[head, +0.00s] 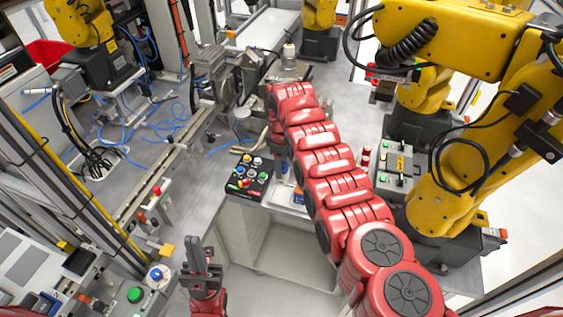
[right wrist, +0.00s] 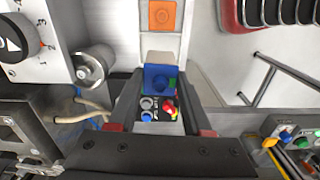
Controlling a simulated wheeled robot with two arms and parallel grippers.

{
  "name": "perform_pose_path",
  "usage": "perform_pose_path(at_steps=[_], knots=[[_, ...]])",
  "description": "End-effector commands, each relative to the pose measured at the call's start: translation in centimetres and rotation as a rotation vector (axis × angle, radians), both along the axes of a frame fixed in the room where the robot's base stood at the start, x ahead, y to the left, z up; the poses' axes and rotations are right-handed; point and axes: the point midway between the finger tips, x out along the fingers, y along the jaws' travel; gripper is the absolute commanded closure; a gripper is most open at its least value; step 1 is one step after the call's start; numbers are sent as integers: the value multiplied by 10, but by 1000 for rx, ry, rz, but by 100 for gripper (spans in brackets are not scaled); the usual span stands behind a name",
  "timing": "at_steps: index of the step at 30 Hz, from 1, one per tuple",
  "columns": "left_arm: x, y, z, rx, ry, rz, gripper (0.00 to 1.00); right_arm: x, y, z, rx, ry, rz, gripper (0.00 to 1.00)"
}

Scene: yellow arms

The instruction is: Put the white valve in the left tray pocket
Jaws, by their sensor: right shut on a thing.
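In the right wrist view the two dark fingers of my right gripper (right wrist: 160,72) point forward. A blue-faced piece (right wrist: 160,79) with a pale edge fills the space between their tips. I cannot tell whether it is the white valve. In the head view my red right arm hides this gripper. A white panel (right wrist: 163,38) with an orange square (right wrist: 163,15) lies beyond the tips; the tray pockets cannot be made out clearly. My left gripper (head: 200,250) is low in the head view, pointing up, with nothing visible in it; its finger gap is unclear.
A black box (head: 248,178) with several coloured knobs stands near the front edge of the bench. Beside it are metal fixtures (head: 215,75) and a large yellow arm (head: 440,150) at the right. A control panel (head: 130,290) is at lower left. Bare grey bench (head: 330,80) shows at the back.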

Motion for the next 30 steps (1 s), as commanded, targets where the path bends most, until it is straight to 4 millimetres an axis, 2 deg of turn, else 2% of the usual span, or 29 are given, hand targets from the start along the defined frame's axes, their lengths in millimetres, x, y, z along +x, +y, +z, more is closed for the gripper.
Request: perform_pose_path(at_steps=[11, 30], knots=[[0, 0, -11, 0, 0, 0, 100, 0, 1, -13, 0, -2, 6, 100], [0, 0, -56, 0, 0, 0, 100, 0, 1, -62, 1, -3, 6, 100]])
